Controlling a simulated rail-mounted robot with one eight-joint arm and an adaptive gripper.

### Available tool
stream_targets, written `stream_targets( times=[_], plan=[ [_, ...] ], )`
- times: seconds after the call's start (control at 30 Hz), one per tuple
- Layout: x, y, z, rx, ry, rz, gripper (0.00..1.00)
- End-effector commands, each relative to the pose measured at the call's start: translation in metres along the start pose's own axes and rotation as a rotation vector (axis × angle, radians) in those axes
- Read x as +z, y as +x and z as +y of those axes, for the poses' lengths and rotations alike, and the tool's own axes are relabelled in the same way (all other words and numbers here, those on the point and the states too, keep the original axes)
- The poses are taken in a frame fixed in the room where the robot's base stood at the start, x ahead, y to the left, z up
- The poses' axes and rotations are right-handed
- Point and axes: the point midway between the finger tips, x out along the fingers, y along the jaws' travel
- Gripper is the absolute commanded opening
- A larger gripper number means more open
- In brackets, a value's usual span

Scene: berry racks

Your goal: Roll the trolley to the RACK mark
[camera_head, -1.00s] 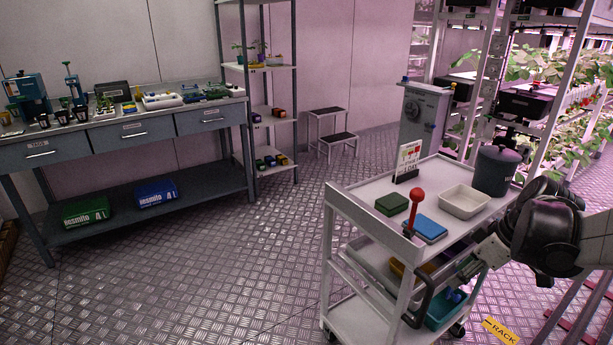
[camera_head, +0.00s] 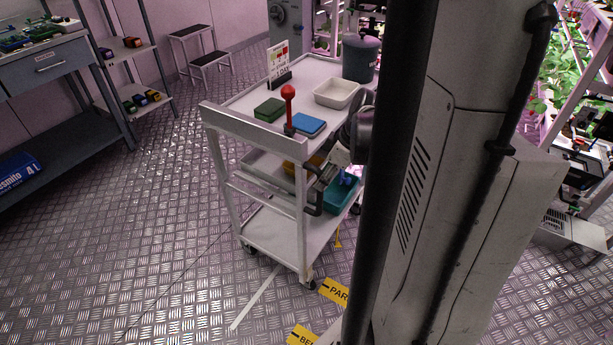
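The white trolley (camera_head: 255,128) stands upright on its castors left of centre. Its top carries several items, and a red ball-topped lever (camera_head: 288,92) rises at its near edge. The trolley's dark handle (camera_head: 313,207) is on its near right side. My gripper (camera_head: 326,178) is at that handle, partly hidden; whether its fingers are closed around the bar cannot be told. The word RACK is not readable now.
Yellow floor marks reading "PAR" (camera_head: 333,290) and "BE" (camera_head: 300,335) lie near the trolley's front castor, cut off. My grey column blocks the centre right. A bench (camera_head: 45,65) and step stool (camera_head: 200,55) stand left. Open floor lies between bench and trolley.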

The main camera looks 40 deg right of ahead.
Motion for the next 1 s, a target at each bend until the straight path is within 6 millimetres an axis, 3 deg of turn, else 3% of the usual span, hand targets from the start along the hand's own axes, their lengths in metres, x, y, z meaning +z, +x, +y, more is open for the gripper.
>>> stream_targets(
  times=[0.2, 0.57, 0.83, 1.0],
  plan=[
    [0.000, 0.024, 0.000, 0.001, -0.001, 0.000, 0.35],
    [0.000, 0.028, 0.000, 0.001, 0.000, 0.000, 0.35],
    [0.000, 0.028, 0.000, 0.000, 0.000, 0.000, 0.03],
    [0.000, 0.028, 0.000, 0.000, 0.000, 0.000, 0.00]
  ],
)
